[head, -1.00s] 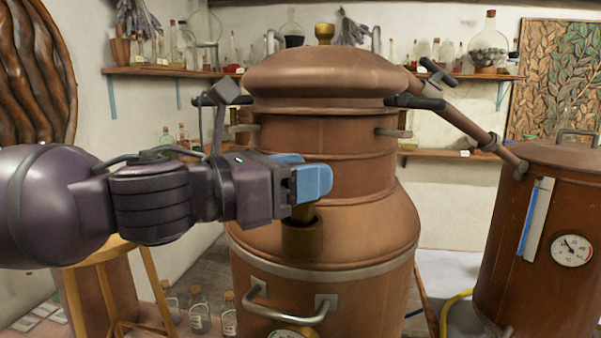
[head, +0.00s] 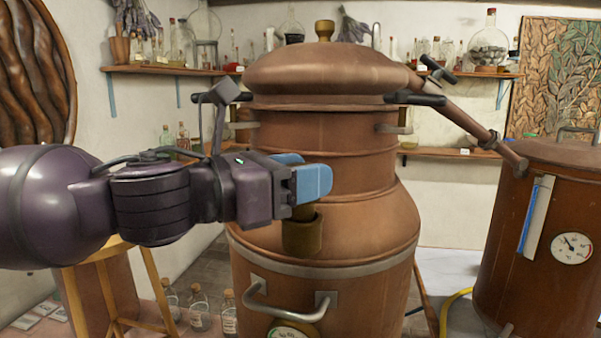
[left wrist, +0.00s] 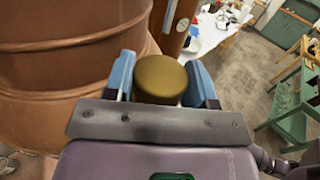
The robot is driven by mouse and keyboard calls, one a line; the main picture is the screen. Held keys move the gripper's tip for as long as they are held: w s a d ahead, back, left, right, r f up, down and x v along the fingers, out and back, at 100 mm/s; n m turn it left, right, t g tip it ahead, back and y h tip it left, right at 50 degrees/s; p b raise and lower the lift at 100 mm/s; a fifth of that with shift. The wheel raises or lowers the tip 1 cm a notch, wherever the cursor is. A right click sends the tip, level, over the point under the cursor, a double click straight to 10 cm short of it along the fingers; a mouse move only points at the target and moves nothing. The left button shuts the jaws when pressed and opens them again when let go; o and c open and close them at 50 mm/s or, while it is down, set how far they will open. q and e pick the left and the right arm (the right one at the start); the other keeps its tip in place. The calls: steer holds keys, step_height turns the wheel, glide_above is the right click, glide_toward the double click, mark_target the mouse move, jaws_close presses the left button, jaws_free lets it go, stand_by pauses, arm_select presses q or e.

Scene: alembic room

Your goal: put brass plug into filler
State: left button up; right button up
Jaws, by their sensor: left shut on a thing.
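My left gripper (head: 308,183) has blue fingers and is in front of the copper still's shoulder. In the left wrist view the brass plug (left wrist: 161,78) shows as a round top between the two blue fingers, which are shut on it. In the head view a small part of the plug (head: 303,211) shows below the fingers. The brass filler (head: 302,237) is a short upright tube on the still's shoulder, directly under the plug. The plug's lower end meets the filler's mouth; how deep it sits is hidden. My right gripper is not in view.
The copper still (head: 345,225) fills the middle, with a handle (head: 290,308) below the filler and clamp levers at its lid. A second copper vessel (head: 540,250) with a dial stands right, joined by a pipe (head: 455,112). A wooden stool (head: 110,290) stands left.

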arm_select(q)
steer(key=shift+f, duration=0.3)
steer(key=shift+f, duration=0.15)
stand_by(0.6)
stand_by(0.5)
steer(key=shift+f, duration=0.25)
steer(key=shift+f, duration=0.1)
stand_by(0.6)
steer(key=shift+f, duration=0.15)
stand_by(0.6)
steer(key=shift+f, duration=0.25)
stand_by(0.6)
